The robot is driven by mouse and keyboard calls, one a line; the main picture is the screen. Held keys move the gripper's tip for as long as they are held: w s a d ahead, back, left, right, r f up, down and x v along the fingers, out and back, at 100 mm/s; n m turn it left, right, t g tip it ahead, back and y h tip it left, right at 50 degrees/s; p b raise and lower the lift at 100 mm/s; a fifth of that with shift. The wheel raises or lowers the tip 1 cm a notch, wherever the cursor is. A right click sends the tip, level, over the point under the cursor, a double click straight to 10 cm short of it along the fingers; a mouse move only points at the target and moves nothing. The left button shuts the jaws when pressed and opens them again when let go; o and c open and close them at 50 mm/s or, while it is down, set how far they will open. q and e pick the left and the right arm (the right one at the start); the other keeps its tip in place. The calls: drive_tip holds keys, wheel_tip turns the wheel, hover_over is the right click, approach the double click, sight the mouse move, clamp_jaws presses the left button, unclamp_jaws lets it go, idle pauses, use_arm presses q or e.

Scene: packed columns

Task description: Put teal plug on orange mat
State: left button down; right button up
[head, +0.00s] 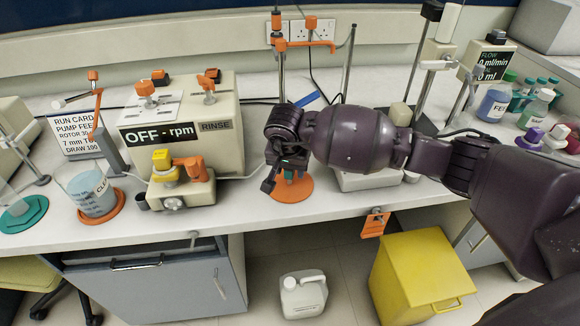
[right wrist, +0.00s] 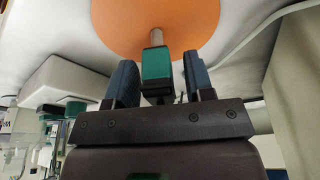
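The teal plug (right wrist: 156,66) shows in the right wrist view between the two fingers of my right gripper (right wrist: 158,60), its grey metal tip pointing at the orange mat (right wrist: 185,18). The fingers stand apart, with a clear gap between the plug and the right-hand finger. In the head view, my right gripper (head: 279,172) is low over the round orange mat (head: 292,191) near the counter's front. Only a little of the plug (head: 289,174) shows there; the gripper hides the rest. The plug appears to stand on the mat, though its contact is hard to see. My left gripper is not in view.
A pump box (head: 180,125) and a small device with yellow and orange parts (head: 181,183) stand left of the mat. A beaker (head: 92,194) sits on another orange disc (head: 104,214). Stands and a white block are behind and right. Several bottles stand at far right.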

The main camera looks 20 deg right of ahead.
drive_tip(key=shift+r, duration=0.5)
drive_tip(key=p+v, duration=0.2)
drive_tip(key=v, duration=0.9)
drive_tip(key=shift+r, duration=0.15)
